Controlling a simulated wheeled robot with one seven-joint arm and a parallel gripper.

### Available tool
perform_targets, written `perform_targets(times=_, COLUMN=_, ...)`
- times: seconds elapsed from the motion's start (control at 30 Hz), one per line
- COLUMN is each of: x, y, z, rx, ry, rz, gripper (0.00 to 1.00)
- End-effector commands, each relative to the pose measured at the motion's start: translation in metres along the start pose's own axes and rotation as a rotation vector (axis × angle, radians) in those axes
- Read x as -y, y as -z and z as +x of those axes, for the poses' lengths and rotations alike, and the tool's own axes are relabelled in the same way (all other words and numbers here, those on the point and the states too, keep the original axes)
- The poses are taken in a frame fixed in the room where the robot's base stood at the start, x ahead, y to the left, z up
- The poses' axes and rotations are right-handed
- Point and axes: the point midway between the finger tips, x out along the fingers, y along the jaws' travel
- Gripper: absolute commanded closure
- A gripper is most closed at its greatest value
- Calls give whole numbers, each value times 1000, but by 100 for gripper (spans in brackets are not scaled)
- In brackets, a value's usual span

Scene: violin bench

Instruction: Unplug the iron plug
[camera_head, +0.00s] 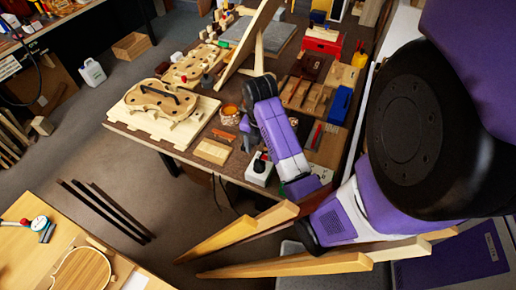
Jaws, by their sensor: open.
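A small white box (259,172) stands near the front edge of the workbench. A black piece (260,160) with a small red spot sits on top of it; it may be the iron plug, but it is too small to be sure. My gripper (246,143) hangs from the purple wrist, pointing down, just behind and left of the white box. It is open and appears empty. Its fingertips are small and partly unclear here, so I cannot tell their exact gap from the black piece.
The workbench (140,127) holds a violin body (160,99) on a pale board at left. A wooden block (212,151) and a small basket (230,114) lie near my gripper. A blue box (340,104) stands right. Wooden bars (240,232) slant across the foreground.

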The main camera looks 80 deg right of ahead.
Motion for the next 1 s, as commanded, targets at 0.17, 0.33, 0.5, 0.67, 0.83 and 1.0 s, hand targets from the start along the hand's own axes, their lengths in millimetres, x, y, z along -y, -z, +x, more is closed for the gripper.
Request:
perform_targets(times=0.17, x=0, y=0, z=21, rx=1, ry=-1, rz=2, gripper=40)
perform_targets(times=0.33, x=0, y=0, z=44, rx=0, ry=-1, rz=4, gripper=40)
perform_targets(times=0.5, x=0, y=0, z=61, rx=-1, ry=0, rz=5, gripper=40)
perform_targets(times=0.67, x=0, y=0, z=72, rx=1, ry=-2, rz=5, gripper=40)
perform_targets(times=0.83, x=0, y=0, z=75, rx=2, ry=-2, rz=5, gripper=40)
perform_targets(times=1.0, x=0, y=0, z=75, rx=2, ry=-2, rz=5, gripper=42)
